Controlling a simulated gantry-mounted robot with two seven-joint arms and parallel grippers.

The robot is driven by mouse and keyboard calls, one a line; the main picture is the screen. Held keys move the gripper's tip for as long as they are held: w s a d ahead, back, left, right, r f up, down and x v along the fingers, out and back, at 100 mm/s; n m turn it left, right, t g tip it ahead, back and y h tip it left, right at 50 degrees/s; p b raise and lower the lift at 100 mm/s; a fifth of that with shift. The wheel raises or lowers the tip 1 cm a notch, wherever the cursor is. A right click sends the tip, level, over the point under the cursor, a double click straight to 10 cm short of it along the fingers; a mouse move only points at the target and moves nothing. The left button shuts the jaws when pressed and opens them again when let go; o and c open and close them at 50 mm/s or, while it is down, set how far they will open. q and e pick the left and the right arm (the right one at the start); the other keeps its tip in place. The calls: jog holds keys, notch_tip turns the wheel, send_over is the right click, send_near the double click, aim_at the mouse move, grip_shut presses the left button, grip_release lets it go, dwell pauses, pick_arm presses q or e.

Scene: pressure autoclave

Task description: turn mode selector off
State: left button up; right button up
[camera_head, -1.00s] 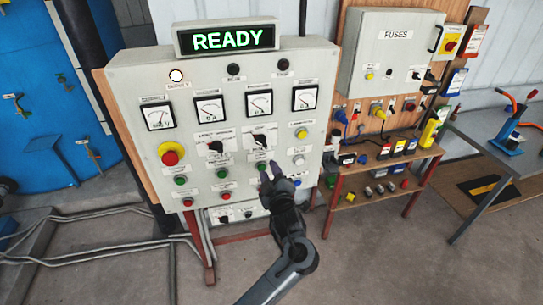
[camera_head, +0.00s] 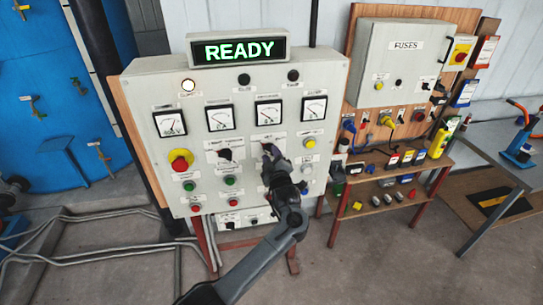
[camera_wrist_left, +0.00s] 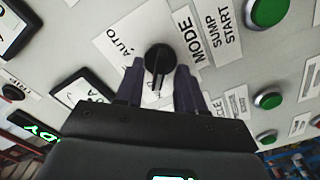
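The mode selector (camera_wrist_left: 158,60) is a black rotary knob on a white label plate reading MODE and AUTO in the left wrist view. A white mark shows near its lower end there; I cannot tell which setting it points at. My left gripper (camera_wrist_left: 160,80) is open, with one dark finger on each side of the knob and small gaps visible. In the head view my left gripper (camera_head: 270,158) is at the grey control panel (camera_head: 145,95) and hides most of the selector. My right gripper is not in view.
Another black selector (camera_head: 224,154) sits left of my gripper. A red mushroom button (camera_head: 180,163) and several green buttons are also on the panel. A lit READY display (camera_head: 238,50) tops it. A grey FUSES box (camera_head: 400,65) and a shelf stand to the right.

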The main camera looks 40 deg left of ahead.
pick_arm(q)
grip_shut()
dwell(0.3)
jog(key=shift+m, duration=0.3)
jog(key=m+p, duration=0.1)
jog(key=m, duration=0.1)
jog(key=shift+r+m+p, duration=0.1)
jog(key=shift+m+p, duration=0.2)
jog(key=m+p, duration=0.1)
jog(key=m, duration=0.2)
jog(key=shift+p, duration=0.4)
jog(key=m+p, duration=0.1)
jog(key=m, duration=0.1)
jog(key=shift+m, duration=0.7)
